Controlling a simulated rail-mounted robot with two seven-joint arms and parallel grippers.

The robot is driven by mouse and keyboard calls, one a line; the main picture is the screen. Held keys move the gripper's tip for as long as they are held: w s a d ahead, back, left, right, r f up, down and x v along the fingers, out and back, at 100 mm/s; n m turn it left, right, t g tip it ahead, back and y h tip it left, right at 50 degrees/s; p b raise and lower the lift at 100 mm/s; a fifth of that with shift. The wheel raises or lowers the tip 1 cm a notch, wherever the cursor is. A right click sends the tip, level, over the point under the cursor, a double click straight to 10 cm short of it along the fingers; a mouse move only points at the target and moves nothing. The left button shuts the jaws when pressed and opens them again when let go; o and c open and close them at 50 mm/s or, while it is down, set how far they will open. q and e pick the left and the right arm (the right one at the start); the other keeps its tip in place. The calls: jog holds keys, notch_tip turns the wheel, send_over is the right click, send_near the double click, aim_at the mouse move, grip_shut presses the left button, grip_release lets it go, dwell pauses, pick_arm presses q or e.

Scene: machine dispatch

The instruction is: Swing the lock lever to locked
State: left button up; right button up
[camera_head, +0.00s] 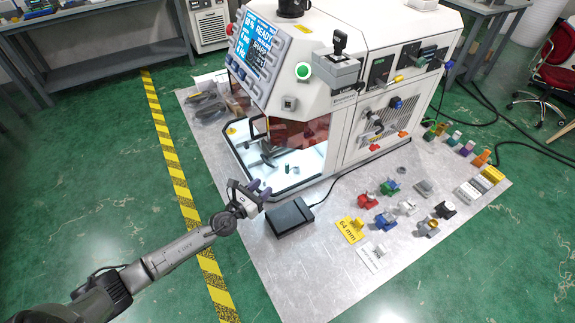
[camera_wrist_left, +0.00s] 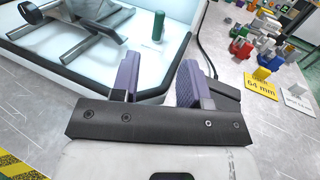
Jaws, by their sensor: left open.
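A white machine (camera_head: 345,65) stands on a grey metal plate. Its lit lower chamber is open at the front and holds a grey metal fixture with bar-like arms (camera_head: 268,153), also in the left wrist view (camera_wrist_left: 88,42). A dark-handled lever (camera_head: 374,124) is on the machine's side panel. I cannot tell for certain which part is the lock lever. A green cylinder (camera_wrist_left: 158,26) stands in the chamber, right of the fixture. My left gripper (camera_head: 261,189) is open and empty, just outside the chamber's front edge and apart from the fixture. My right gripper is not in view.
A black pedal-like box (camera_head: 290,218) lies right of my left gripper, with a cable running back. Several coloured parts (camera_head: 387,188) and a yellow "64 mm" card (camera_head: 350,230) lie farther right. The plate's front is mostly clear.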

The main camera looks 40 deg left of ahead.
aim_at(286, 166)
pick_arm(q)
jog(key=w+b, duration=0.3)
jog(key=w, duration=1)
jog(key=shift+d, duration=0.15)
grip_shut()
